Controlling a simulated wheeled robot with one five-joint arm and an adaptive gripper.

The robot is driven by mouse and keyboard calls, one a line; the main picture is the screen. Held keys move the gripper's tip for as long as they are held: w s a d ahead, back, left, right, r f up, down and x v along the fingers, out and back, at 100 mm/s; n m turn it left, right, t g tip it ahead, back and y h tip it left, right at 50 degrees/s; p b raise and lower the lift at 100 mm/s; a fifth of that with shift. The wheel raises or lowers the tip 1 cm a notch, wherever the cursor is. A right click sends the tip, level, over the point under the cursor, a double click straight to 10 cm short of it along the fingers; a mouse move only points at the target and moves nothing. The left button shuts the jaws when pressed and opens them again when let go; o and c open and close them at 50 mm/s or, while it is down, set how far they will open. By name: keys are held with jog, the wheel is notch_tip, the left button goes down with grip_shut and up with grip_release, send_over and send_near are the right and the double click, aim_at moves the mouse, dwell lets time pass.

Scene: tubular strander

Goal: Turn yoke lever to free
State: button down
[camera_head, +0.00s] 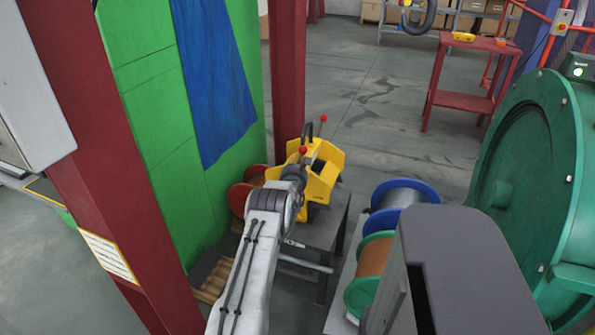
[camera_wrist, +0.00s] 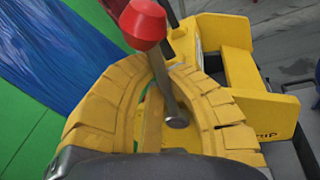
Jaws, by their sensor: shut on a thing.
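The yellow yoke unit (camera_head: 322,178) sits on a dark stand past the end of my arm. A lever with a red knob (camera_head: 303,150) rises at its near side. A second red knob (camera_head: 324,118) stands on a rod behind it. In the wrist view, the near lever's red knob (camera_wrist: 143,22) is at the top, and its grey metal rod (camera_wrist: 162,75) runs down to a round end. My gripper (camera_wrist: 160,72) has yellow segmented fingers closed around this rod below the knob. The yoke's yellow body (camera_wrist: 265,110) is behind and to the right. The lever's pivot is unclear.
A blue sheet (camera_head: 215,80) hangs on the green panel (camera_head: 140,60) at left, beside a red post (camera_head: 288,75). A blue-rimmed spool (camera_head: 402,198) and a green-rimmed spool (camera_head: 373,265) stand right of my arm. A large green machine (camera_head: 540,170) is at right. Open floor lies beyond.

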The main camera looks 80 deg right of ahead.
jog(key=shift+n+b, duration=0.3)
jog(key=shift+b, duration=1.25)
jog(key=c, duration=1.5)
grip_release()
jog(key=shift+a+r, duration=0.1)
jog(key=o, duration=0.3)
jog(key=shift+o, duration=0.2)
jog(key=shift+w, duration=0.1)
jog(key=a+r, duration=0.1)
jog(key=a, duration=1.1)
jog(key=shift+c, duration=0.3)
